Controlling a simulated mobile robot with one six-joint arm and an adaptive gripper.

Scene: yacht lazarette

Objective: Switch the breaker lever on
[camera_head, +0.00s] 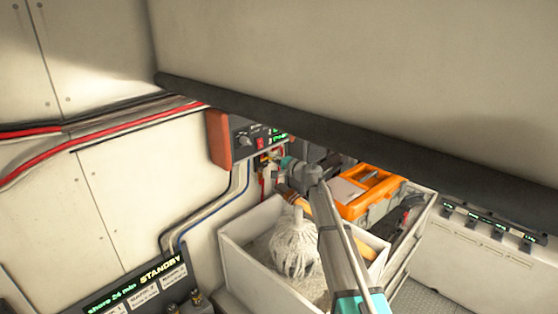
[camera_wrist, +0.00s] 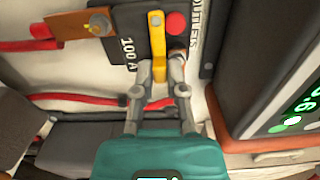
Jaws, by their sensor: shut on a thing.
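The breaker lever (camera_wrist: 157,38) is a yellow bar in the wrist view. It stands in front of a dark breaker plate (camera_wrist: 126,22) marked "100 A", beside a red round button (camera_wrist: 176,22). My gripper (camera_wrist: 166,70) reaches up from the bottom of that view, with its two grey fingers closed on the lower end of the lever. In the head view, my gripper (camera_head: 276,164) is at the wall below the control panel. The lever cannot be made out there, being small and partly behind my gripper.
A control panel (camera_head: 247,139) with an orange-brown side is just above my gripper. Below my arm is a white bin (camera_head: 238,262) with a mop head (camera_head: 294,246). An orange toolbox (camera_head: 370,190) is to the right. A dark-edged overhang (camera_head: 330,135) covers the upper right.

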